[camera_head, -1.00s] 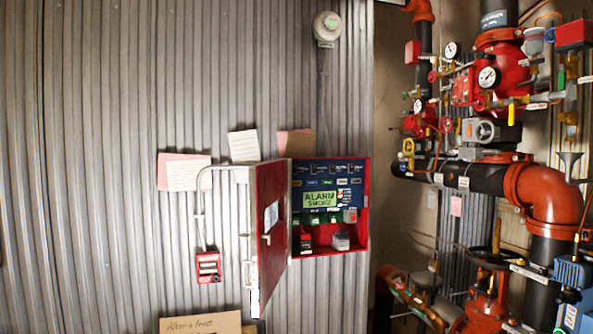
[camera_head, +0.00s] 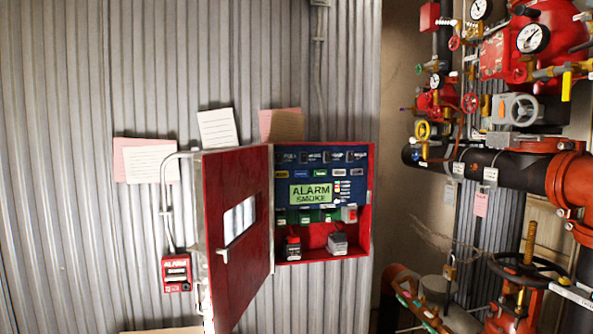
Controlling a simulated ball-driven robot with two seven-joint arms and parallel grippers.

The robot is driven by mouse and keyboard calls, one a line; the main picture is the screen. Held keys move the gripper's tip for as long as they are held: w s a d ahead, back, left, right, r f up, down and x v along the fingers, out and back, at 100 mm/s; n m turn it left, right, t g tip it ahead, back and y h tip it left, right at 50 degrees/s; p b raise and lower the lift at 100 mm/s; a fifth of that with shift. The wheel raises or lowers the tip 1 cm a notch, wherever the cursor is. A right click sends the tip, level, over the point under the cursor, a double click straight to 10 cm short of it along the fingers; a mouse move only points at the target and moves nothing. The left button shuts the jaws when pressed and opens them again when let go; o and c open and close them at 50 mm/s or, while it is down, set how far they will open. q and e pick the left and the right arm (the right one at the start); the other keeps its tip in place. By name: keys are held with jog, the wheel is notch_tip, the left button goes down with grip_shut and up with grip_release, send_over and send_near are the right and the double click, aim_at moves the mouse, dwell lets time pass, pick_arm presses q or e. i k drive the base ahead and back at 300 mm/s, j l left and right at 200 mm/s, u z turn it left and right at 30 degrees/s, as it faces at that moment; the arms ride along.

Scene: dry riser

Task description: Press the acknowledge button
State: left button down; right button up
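A red alarm panel box (camera_head: 366,225) hangs on the corrugated metal wall with its red door (camera_head: 233,262) swung open to the left. Inside is a blue control face with a lit green display (camera_head: 311,194) reading "ALARM SMOKE". Rows of small buttons and labels lie above and below the display. Several green-labelled buttons (camera_head: 304,216) sit under it, and a red-and-white switch (camera_head: 349,214) is at the lower right. The button lettering is too small to read, so I cannot tell which one is acknowledge. Neither of my grippers is in view.
A red pull station (camera_head: 176,272) is on the wall left of the door. Paper notes (camera_head: 217,129) are fixed above the panel. Two small blocks (camera_head: 337,243) sit in the box bottom. Red valves and a black pipe (camera_head: 475,167) crowd the right side.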

aim_at(279, 173)
jog(key=i+l, duration=0.4)
jog(key=i, duration=0.2)
jog(key=i+l, duration=0.35)
jog(key=i, duration=0.25)
jog(key=i+l, duration=0.4)
jog(key=i, duration=0.2)
